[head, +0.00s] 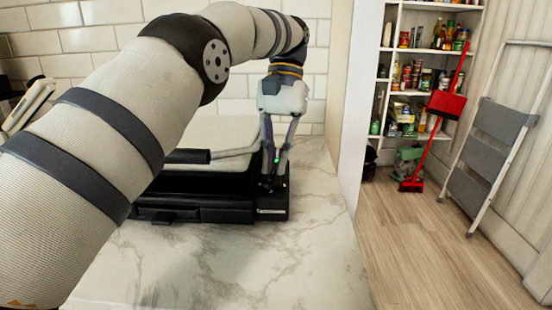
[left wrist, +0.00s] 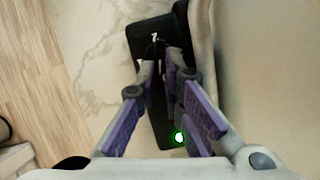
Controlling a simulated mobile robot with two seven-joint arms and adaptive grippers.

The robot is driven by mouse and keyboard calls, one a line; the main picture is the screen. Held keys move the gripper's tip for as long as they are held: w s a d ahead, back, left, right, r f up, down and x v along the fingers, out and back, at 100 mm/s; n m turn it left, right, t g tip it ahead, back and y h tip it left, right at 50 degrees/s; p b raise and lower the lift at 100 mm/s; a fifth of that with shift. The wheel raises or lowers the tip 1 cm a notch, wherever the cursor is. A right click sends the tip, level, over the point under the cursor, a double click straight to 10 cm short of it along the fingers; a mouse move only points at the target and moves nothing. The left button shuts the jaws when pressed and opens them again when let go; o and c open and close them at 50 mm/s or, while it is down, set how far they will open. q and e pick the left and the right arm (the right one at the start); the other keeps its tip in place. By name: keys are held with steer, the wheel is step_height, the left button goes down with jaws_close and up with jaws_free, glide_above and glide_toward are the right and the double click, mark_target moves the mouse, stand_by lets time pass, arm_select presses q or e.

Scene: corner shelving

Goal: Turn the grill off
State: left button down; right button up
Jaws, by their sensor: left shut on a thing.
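My left gripper (head: 273,181) points down onto the black control panel at the grill's right end. In the left wrist view, the fingertips (left wrist: 161,70) are close together over the black panel (left wrist: 148,38), which carries small white marks. The gripper is shut on the grill's knob, which is mostly hidden between the fingertips. A green light (left wrist: 179,137) glows on the panel. My right gripper is out of view.
The marble counter (head: 275,268) is clear in front of the grill. A tiled wall (head: 310,60) stands behind it. To the right are shelves of jars (head: 409,93), a red broom and dustpan (head: 446,104), and a folded step ladder (head: 497,125).

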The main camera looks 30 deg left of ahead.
arm_select(q)
steer(key=c, duration=1.7)
jaws_free()
steer(key=shift+f, duration=0.15)
steer(key=shift+d, duration=0.1)
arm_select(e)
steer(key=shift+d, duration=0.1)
arm_select(q)
steer(key=shift+r, duration=0.25)
